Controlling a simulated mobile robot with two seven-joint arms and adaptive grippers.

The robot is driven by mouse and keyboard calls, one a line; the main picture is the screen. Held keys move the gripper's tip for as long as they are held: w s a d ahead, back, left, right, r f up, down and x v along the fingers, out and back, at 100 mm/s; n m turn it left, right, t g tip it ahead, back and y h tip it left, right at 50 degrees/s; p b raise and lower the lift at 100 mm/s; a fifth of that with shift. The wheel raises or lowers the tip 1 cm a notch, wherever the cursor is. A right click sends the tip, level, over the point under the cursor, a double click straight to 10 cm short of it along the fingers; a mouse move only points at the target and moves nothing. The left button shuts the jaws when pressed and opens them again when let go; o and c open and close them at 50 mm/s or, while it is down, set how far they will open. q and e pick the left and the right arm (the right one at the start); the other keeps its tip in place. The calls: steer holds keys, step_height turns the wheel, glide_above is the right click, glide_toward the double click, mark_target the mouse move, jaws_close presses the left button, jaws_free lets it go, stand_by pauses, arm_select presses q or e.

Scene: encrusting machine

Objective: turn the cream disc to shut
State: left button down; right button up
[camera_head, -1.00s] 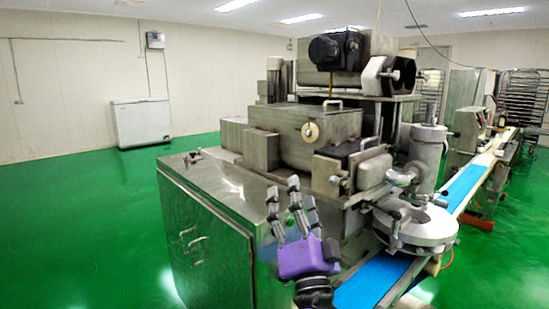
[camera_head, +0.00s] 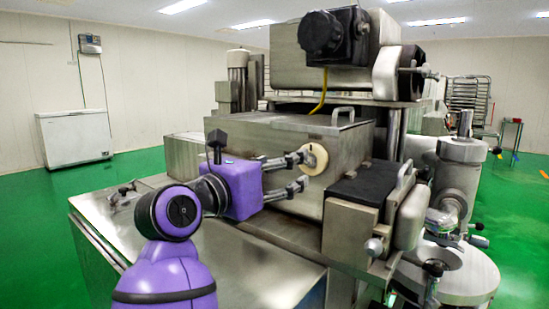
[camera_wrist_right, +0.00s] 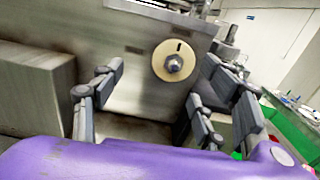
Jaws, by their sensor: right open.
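The cream disc (camera_head: 317,159) is a round plate on the front wall of the steel hopper box (camera_head: 345,150). In the right wrist view the disc (camera_wrist_right: 162,58) faces me, with a grey central knob (camera_wrist_right: 175,64) and a short dark mark near its top. My right gripper (camera_head: 304,170) points at the disc from the left, its fingers spread and empty. In the head view one fingertip overlaps the disc's left edge; I cannot tell whether it touches. In the wrist view the fingers stand either side of the disc, apart from it. My left gripper is out of view.
A black-topped block (camera_head: 365,182) juts out right of the disc. A steel cabinet top (camera_head: 250,265) lies below my arm. The hopper's lid handle (camera_head: 343,112) and a motor (camera_head: 325,35) sit above. Green floor (camera_head: 40,200) is clear at the left.

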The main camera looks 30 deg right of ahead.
mark_target(309, 160)
steer(key=shift+m, duration=0.3)
steer(key=d, duration=0.2)
steer(key=d+p, duration=0.1)
steer(key=d, duration=0.3)
steer(key=shift+w+d+p, duration=0.3)
steer(key=shift+w, duration=0.1)
steer(key=shift+d, duration=0.25)
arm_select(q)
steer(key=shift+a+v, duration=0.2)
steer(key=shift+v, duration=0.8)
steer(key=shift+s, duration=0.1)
arm_select(e)
steer(key=shift+f, duration=0.1)
steer(key=shift+w, duration=0.1)
steer(key=shift+c, duration=0.8)
steer(key=c, duration=0.9)
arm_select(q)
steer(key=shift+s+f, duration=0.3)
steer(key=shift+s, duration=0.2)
arm_select(e)
steer(key=shift+c, duration=0.2)
